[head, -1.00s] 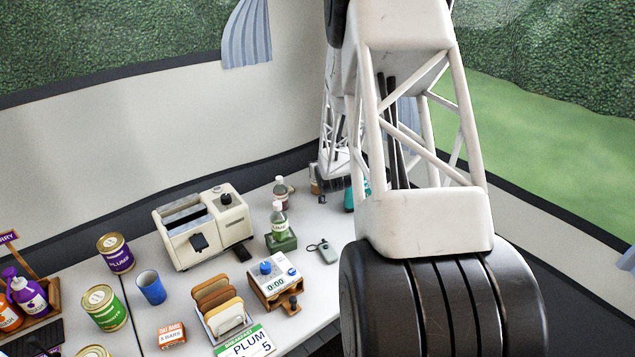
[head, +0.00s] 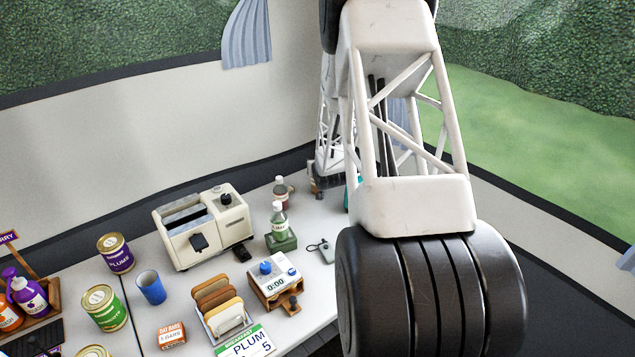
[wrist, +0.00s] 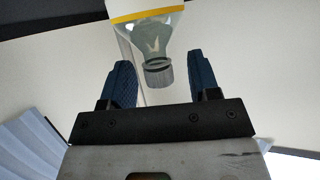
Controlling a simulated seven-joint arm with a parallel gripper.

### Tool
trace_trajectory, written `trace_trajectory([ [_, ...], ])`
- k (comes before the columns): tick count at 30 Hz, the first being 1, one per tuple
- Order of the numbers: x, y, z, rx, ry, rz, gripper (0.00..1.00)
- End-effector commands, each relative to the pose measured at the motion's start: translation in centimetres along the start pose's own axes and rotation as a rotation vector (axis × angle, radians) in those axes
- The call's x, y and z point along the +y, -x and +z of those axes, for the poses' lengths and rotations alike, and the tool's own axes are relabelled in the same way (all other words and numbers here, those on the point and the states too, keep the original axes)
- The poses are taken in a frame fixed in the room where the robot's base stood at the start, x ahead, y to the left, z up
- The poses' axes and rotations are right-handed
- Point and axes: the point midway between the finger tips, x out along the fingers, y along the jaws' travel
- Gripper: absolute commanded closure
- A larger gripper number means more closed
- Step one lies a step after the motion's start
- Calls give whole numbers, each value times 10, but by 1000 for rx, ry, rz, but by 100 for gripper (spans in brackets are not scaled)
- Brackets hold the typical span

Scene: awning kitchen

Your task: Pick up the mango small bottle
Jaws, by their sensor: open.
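In the wrist view a small bottle (wrist: 158,76) with a grey ribbed cap and a clear greyish shoulder shows between the fingers, cap toward me. In the head view my gripper (head: 324,184) is small, at the table's far right, partly hidden by my arm. The mango bottle cannot be made out there.
A red-labelled bottle (head: 281,195) and a lime bottle (head: 279,222) on a green box (head: 281,242) stand left of the gripper. A cream toaster (head: 203,228) is farther left. My arm hides the table's right part.

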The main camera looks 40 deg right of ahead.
Motion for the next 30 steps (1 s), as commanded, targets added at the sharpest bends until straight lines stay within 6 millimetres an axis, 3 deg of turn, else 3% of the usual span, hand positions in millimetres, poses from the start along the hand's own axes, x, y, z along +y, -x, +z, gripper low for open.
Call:
trace_trajectory([
  [9,0,-20,-1,1,0,0,44],
  [27,0,-20,0,1,0,0,44],
  [30,0,-20,0,1,0,0,59],
])
